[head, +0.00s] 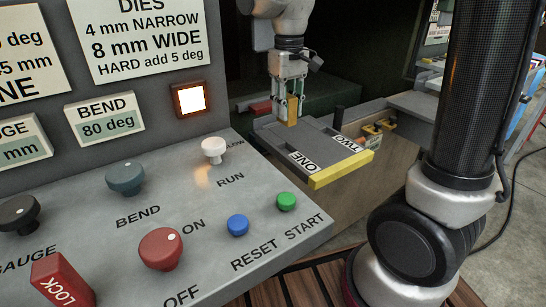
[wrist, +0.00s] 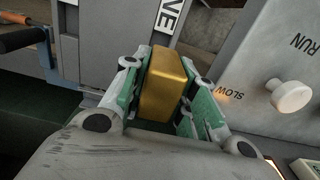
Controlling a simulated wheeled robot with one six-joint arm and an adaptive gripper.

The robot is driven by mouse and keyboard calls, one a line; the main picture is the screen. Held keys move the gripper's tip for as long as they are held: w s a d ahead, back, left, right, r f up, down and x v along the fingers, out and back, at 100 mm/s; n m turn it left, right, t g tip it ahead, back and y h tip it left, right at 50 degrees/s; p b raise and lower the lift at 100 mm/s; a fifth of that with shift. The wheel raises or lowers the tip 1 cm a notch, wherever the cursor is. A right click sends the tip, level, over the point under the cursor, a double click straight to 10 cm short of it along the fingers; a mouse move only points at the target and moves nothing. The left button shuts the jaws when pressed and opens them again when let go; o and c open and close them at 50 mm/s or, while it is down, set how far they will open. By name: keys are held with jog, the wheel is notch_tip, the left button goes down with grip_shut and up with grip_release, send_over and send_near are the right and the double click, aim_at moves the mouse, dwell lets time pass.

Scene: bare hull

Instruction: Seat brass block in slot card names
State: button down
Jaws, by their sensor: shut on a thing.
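My gripper (head: 291,112) is shut on the brass block (head: 292,108), which points down between the fingers. In the wrist view the gold-coloured block (wrist: 163,85) sits between green-padded fingers (wrist: 160,105). In the head view the block is over the back part of a grey die plate (head: 272,134); I cannot tell whether it touches. The plate carries labels ONE (head: 303,162) and TWO (head: 356,144) near its yellow front edge. The slots themselves are not clear. A card (head: 28,50) at upper left is cut off; its last line ends in "NE".
The control panel (head: 180,235) with knobs and buttons stands left of the plate. A lit square lamp (head: 190,99) is on the upright face. A DIES card (head: 150,38) hangs above.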

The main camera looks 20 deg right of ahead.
notch_tip(320, 180, down, 10)
jog(key=shift+w+d+r, duration=0.1)
jog(key=shift+r, duration=0.1)
dwell(0.3)
jog(key=c, duration=1.1)
grip_release()
jog(key=shift+f, duration=0.15)
jog(key=shift+c, duration=0.2)
notch_tip(320, 180, up, 12)
jog(key=shift+r, duration=0.15)
jog(key=s+d+r+m+t, duration=0.1)
jog(key=s+d+m+t, duration=0.1)
jog(key=s+d, duration=0.5)
jog(key=s+d+r+m+t, duration=0.1)
jog(key=s+d+t, duration=0.1)
jog(key=s+d, duration=0.6)
jog(key=s, duration=0.4)
jog(key=shift+m, duration=0.4)
